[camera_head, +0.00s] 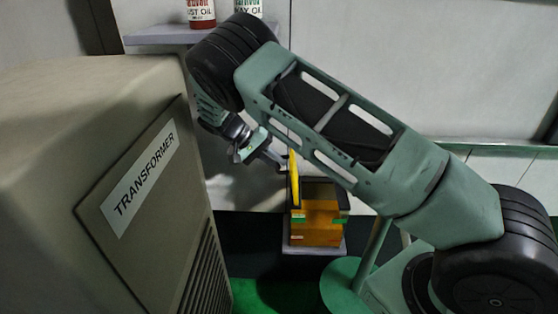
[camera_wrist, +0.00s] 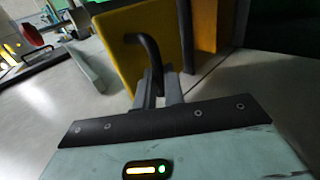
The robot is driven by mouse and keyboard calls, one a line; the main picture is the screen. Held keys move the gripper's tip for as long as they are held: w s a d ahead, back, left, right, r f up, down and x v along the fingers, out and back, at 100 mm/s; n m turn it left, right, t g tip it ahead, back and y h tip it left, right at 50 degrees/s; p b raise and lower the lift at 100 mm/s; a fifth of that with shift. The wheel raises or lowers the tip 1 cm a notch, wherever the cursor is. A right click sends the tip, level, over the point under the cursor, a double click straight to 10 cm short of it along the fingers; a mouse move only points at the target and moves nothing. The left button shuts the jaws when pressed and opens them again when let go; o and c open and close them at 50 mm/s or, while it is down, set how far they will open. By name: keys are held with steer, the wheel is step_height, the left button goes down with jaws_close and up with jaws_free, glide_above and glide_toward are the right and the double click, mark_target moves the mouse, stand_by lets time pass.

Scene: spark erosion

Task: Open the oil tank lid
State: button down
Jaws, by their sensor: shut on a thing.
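The oil tank (camera_head: 316,222) is an orange-yellow box with green and dark bands, standing low behind my arm in the head view. Its yellow lid (camera_head: 294,180) stands about upright at the tank's left side, seen nearly edge-on. In the wrist view the lid (camera_wrist: 117,32) is a yellow panel with a black bent handle (camera_wrist: 147,48). My gripper (camera_head: 280,163) is at the lid's left face. In the wrist view my gripper (camera_wrist: 158,90) is shut on the lower end of the handle. The jaws hide part of the handle.
A large beige transformer cabinet (camera_head: 150,180) stands close on the left. A shelf (camera_head: 160,36) behind holds oil containers (camera_head: 201,12). The tank rests on a light base plate (camera_head: 314,249). A pale wall (camera_head: 430,70) stands behind. The wrist view shows a red object (camera_wrist: 32,34).

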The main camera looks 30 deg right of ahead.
steer(key=shift+w+a+f+b, duration=0.15)
steer(key=shift+a+f+b, duration=0.5)
steer(key=shift+f, duration=0.4)
steer(key=shift+w+a, duration=0.15)
steer(key=shift+a, duration=0.1)
steer(key=c, duration=1.7)
jaws_free()
steer(key=shift+o, duration=1.1)
steer(key=shift+w+f, duration=0.15)
steer(key=shift+w, duration=0.05)
steer(key=shift+r, duration=0.25)
